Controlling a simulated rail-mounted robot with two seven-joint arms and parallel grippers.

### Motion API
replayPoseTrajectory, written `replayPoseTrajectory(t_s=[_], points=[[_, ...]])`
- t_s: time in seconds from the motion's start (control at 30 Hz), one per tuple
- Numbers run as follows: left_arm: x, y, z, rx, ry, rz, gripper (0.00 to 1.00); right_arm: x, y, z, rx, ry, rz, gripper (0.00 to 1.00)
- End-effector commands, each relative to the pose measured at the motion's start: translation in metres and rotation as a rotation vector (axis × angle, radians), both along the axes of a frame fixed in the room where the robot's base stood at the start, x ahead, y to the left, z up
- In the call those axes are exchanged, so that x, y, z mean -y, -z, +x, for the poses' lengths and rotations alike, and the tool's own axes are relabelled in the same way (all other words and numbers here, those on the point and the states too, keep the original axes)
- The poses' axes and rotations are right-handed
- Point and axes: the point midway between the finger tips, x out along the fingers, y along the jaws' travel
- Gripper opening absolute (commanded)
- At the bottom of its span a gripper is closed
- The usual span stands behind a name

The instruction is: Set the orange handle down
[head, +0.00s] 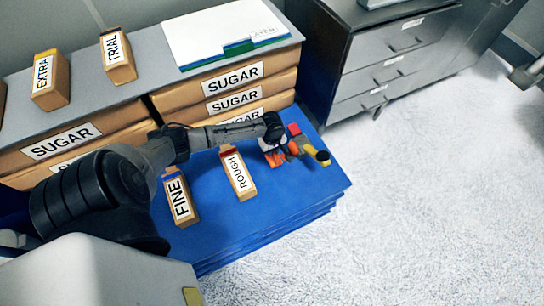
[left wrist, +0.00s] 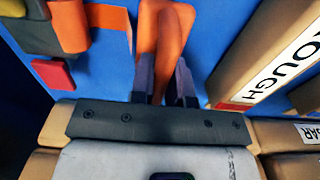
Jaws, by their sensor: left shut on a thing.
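The orange handle (left wrist: 163,38) stands out in the left wrist view, running up from between my fingers over the blue surface. My left gripper (left wrist: 162,85) is shut on it, with one dark finger on each side. In the head view, my left gripper (head: 271,145) is over the right part of the blue stack (head: 285,215), and some orange of the handle (head: 275,158) shows just below it. Whether the handle touches the blue surface is unclear. My right gripper is not in view.
A red, orange, grey and yellow cluster (head: 308,149) lies close right of my left gripper. The ROUGH box (head: 238,176) and FINE box (head: 179,200) lie to the left. Stacked SUGAR packs (head: 225,95) stand behind. The front right of the blue surface is clear.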

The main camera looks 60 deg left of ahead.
Motion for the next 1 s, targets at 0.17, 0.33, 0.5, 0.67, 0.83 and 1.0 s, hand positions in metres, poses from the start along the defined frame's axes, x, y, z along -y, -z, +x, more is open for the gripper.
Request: replayPoseTrajectory(t_s=[0.17, 0.33, 0.5, 0.67, 0.83, 1.0], points=[[-0.001, 0.010, 0.000, 0.000, 0.001, 0.000, 0.00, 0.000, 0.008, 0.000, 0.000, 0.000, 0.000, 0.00], [-0.001, 0.033, 0.000, 0.000, 0.001, 0.000, 0.00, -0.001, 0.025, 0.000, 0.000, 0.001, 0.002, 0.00], [0.000, 0.041, 0.000, 0.000, 0.002, 0.001, 0.00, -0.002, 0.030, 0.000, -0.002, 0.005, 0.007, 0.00], [0.000, 0.039, 0.000, 0.000, 0.002, 0.001, 0.00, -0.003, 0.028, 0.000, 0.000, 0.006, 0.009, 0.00], [0.000, 0.042, 0.000, 0.000, 0.001, 0.000, 0.00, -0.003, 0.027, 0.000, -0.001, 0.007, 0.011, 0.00], [-0.001, 0.043, 0.000, 0.000, 0.002, 0.001, 0.28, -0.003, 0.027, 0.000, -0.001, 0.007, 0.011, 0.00]])
